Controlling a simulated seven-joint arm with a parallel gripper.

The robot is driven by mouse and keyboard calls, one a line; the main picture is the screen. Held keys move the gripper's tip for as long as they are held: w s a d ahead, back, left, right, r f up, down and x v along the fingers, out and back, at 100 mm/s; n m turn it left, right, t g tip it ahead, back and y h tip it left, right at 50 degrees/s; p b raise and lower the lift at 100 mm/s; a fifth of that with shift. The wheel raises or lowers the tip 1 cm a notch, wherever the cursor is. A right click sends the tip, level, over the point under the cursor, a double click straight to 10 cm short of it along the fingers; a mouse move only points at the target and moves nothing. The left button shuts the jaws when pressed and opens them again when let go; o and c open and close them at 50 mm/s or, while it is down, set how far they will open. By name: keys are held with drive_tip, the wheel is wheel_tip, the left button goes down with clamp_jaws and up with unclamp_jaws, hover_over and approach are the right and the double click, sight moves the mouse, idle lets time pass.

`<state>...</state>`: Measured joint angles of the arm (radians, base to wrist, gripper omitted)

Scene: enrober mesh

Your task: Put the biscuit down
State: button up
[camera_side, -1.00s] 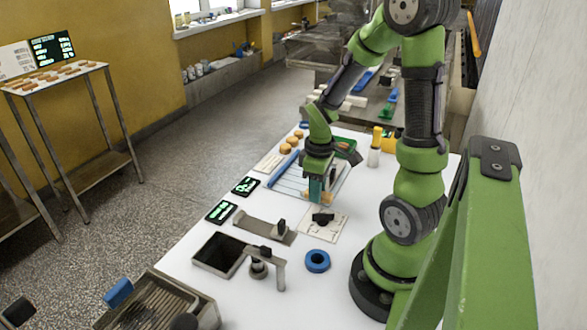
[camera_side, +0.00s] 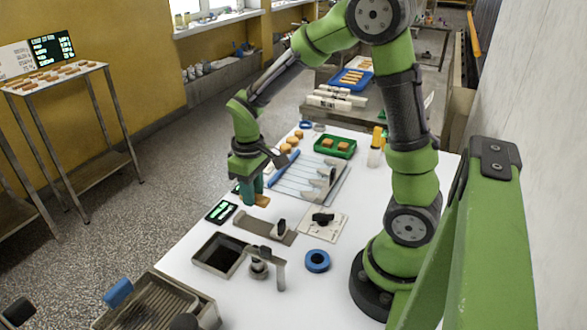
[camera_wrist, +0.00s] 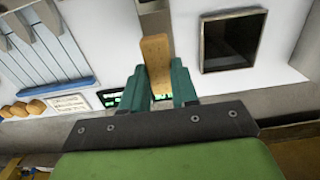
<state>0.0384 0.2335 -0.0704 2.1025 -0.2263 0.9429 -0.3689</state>
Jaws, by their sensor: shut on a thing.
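My gripper (camera_side: 252,190) is shut on a brown, oblong biscuit (camera_side: 262,200), above the left edge of the white table near the small dark displays. In the wrist view the biscuit (camera_wrist: 155,60) sticks out between the two teal fingers (camera_wrist: 158,85). A green tray (camera_side: 335,147) with brown pieces stands at the back. The gap between biscuit and table cannot be judged.
A metal plate with a black knob (camera_side: 265,229), a square dark opening (camera_side: 220,254) and a blue ring (camera_side: 317,261) are nearer. A dark display (camera_side: 221,212) lies close by.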

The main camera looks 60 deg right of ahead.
sight(256, 226)
wheel_tip(256, 226, down, 8)
drive_tip(key=shift+r, duration=0.1)
idle(0.4)
drive_tip(key=o, duration=0.8)
wheel_tip(256, 226, up, 12)
drive_tip(key=shift+f, duration=0.15)
drive_tip(key=s+a+r+m+t+y, duration=0.1)
drive_tip(key=s+a+r+m+t, duration=0.1)
drive_tip(key=s+r, duration=0.3)
drive_tip(key=s+a+r+m+t+y, duration=0.1)
drive_tip(key=s+a+r+m+t, duration=0.1)
drive_tip(key=s+a+r+t, duration=0.2)
drive_tip(key=shift+s+a+r+t, duration=0.4)
drive_tip(key=shift+s+r+t, duration=0.25)
drive_tip(key=shift+r, duration=0.8)
